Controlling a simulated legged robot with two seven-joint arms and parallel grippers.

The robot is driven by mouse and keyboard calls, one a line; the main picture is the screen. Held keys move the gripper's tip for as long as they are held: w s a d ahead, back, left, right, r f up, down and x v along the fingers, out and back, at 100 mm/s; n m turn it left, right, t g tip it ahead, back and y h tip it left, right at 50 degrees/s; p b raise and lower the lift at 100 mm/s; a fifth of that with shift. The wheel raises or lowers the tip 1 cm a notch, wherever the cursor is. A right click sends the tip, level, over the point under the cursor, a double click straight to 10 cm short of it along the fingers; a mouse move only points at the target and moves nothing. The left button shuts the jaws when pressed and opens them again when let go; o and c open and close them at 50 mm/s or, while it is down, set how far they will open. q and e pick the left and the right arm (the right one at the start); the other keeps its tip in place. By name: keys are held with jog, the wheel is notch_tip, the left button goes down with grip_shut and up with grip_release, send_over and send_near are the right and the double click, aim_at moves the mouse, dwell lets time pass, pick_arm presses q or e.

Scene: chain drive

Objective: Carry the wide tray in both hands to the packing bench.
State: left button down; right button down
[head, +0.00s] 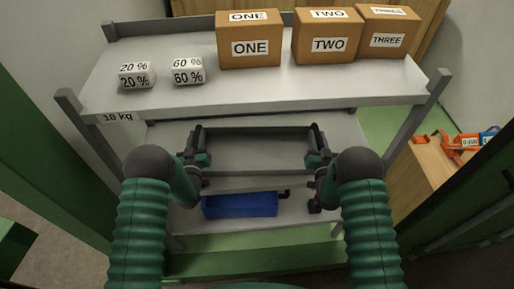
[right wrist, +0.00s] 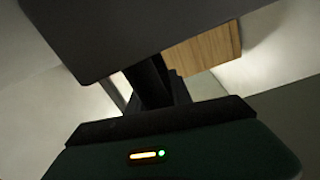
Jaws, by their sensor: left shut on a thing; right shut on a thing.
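The wide tray (head: 255,158) is a shallow grey tray with a dark back rim and dark raised ends, in the middle of the head view. It looks empty and roughly level. My left gripper (head: 200,158) is shut on its left end. My right gripper (head: 319,158) is shut on its right end. In the right wrist view, a large dark slab fills the top; I cannot tell what it is. The fingertips are hard to make out in both views. I cannot identify the packing bench for sure.
A grey rack's upper shelf (head: 180,100) carries cartons ONE (head: 249,62), TWO (head: 328,50) and THREE (head: 386,45), plus white blocks marked 20 % (head: 136,82) and 60 % (head: 188,77). A blue bin (head: 240,205) is nearer me, below the tray. A wooden surface (head: 430,165) with orange items stands right.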

jog(key=shift+a, duration=0.1)
dwell(0.3)
